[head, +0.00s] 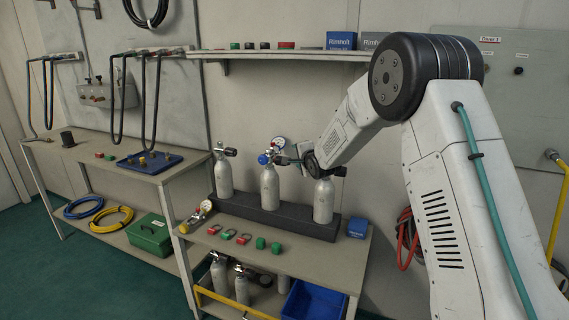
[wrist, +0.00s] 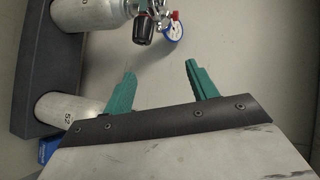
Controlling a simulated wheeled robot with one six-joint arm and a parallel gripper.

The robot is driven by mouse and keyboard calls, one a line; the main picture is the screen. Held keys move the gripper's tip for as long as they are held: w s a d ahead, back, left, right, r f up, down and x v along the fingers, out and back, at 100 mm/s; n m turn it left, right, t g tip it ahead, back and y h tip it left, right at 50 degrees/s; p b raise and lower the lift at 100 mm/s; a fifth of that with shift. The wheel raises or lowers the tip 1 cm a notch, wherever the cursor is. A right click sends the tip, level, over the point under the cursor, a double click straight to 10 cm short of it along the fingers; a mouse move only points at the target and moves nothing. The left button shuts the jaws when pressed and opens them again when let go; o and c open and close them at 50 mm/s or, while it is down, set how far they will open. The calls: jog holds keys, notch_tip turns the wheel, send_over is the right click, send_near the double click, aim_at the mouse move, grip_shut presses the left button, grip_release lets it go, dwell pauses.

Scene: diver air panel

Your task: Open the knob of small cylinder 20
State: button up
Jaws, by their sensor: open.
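Three small grey cylinders stand upright in a dark rack (head: 262,217) on the bench. They are the left (head: 223,178), the middle (head: 269,188) and the right (head: 323,202). The middle one has a blue cap and a round gauge (head: 279,143) at its valve. In the wrist view, a cylinder (wrist: 95,12) at the top has a black knob (wrist: 143,30) beside a gauge (wrist: 173,28). A cylinder marked 52 (wrist: 68,110) lies lower left. I cannot read a 20 on any. My gripper (wrist: 160,68) is open and empty, its teal fingertips apart from the black knob.
Red and green small parts (head: 244,238) and a loose gauge (head: 206,206) lie along the bench front. A blue box (head: 357,228) is at the rack's right end. A wall shelf (head: 280,55) runs above. More cylinders and a blue bin (head: 313,301) are below.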

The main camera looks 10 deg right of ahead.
jog(key=w+f, duration=0.2)
jog(key=w, duration=0.2)
jog(key=w+a+f+m+t+y, duration=0.1)
jog(key=w+f, duration=0.2)
jog(key=w, duration=0.1)
jog(key=w+a+f+m+t, duration=0.1)
jog(key=w+f, duration=0.1)
jog(key=w, duration=0.2)
jog(key=shift+w+a+f, duration=0.2)
jog(key=shift+w, duration=0.05)
jog(key=c, duration=1)
